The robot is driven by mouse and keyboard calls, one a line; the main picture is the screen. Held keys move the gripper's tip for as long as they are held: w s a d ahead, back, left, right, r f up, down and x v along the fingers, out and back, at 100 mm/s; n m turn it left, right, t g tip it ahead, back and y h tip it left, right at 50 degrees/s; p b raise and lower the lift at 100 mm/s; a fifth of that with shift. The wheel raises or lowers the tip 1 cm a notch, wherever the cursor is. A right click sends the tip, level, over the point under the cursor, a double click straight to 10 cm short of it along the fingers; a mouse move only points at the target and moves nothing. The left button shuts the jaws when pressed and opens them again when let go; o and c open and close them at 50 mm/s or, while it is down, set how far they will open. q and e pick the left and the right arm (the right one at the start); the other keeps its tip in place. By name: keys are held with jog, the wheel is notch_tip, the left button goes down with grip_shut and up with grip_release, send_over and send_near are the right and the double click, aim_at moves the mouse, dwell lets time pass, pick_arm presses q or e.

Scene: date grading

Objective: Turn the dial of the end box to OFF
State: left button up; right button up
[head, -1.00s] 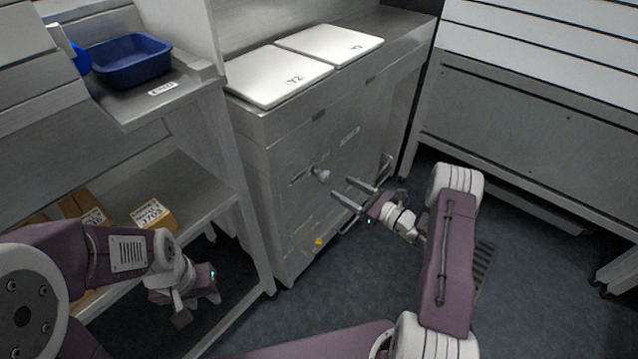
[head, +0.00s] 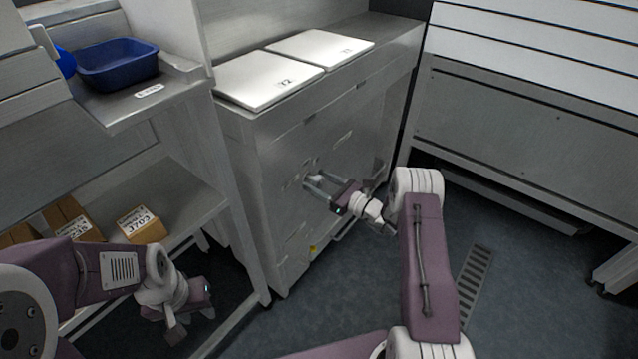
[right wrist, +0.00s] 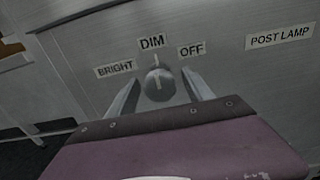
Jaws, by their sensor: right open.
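The dial (right wrist: 159,84) is a grey knob on the metal front of the end box (head: 290,200). In the right wrist view its pale pointer line stands upright toward the DIM label (right wrist: 152,42). The BRIGHT label (right wrist: 115,68) is to its left and the OFF label (right wrist: 191,50) to its right. My right gripper (right wrist: 162,95) is open, with one finger on each side of the dial; I cannot tell whether they touch it. In the head view my right gripper (head: 310,185) is at the panel and largely covers the dial. My left gripper (head: 190,315) hangs low at the left, its jaws unclear.
A POST LAMP label (right wrist: 280,37) is on the panel. Two white lids (head: 268,78) lie on top of the box. At the left, a blue tub (head: 118,64) stands on a shelf above several cartons (head: 140,226). Dark floor is open at the right.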

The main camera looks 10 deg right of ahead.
grip_shut()
jog(key=shift+m, duration=0.3)
jog(key=m+p, duration=0.1)
jog(key=m, duration=0.3)
jog(key=shift+m+p, duration=0.3)
jog(key=shift+m, duration=0.1)
jog(key=m, duration=0.3)
jog(key=shift+p, duration=0.4)
jog(key=shift+m, duration=1.7)
grip_release()
